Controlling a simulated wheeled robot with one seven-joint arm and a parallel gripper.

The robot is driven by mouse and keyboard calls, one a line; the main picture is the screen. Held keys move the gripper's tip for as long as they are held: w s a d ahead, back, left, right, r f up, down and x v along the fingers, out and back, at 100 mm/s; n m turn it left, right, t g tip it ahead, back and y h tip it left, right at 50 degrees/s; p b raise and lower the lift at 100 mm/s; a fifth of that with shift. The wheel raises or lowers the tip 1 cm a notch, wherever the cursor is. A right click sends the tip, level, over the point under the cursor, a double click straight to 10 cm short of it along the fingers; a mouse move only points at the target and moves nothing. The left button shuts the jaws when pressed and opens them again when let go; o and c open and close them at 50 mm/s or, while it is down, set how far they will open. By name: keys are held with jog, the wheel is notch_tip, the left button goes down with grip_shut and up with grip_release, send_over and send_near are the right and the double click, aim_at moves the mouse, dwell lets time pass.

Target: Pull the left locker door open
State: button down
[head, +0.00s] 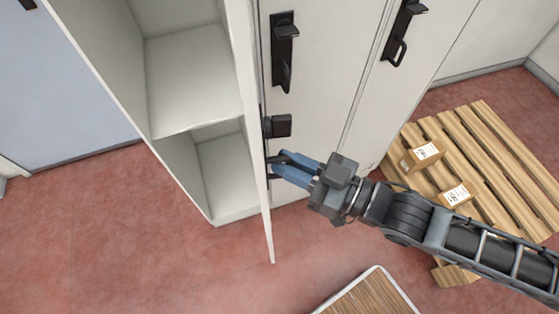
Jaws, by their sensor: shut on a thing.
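The left locker door (252,135) stands well open, seen nearly edge-on, with the left locker's shelf and two white compartments (190,75) showing beside it. A black block-like fitting (278,126) shows at the door's outer face. My gripper (280,167) comes from the right and is shut on the door's dark handle (269,170), just below that fitting. The blue fingers hide most of the handle.
Two other locker doors with black handles (284,50) (403,35) are shut. A wooden pallet (500,150) with two parcels (421,156) stands right. A wood-topped, white-edged object (365,298) is at the bottom. Red floor (120,235) is clear at left.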

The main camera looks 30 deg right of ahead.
jog(key=shift+w+d, duration=0.15)
jog(key=shift+d, duration=0.35)
jog(key=c, duration=1.3)
grip_release()
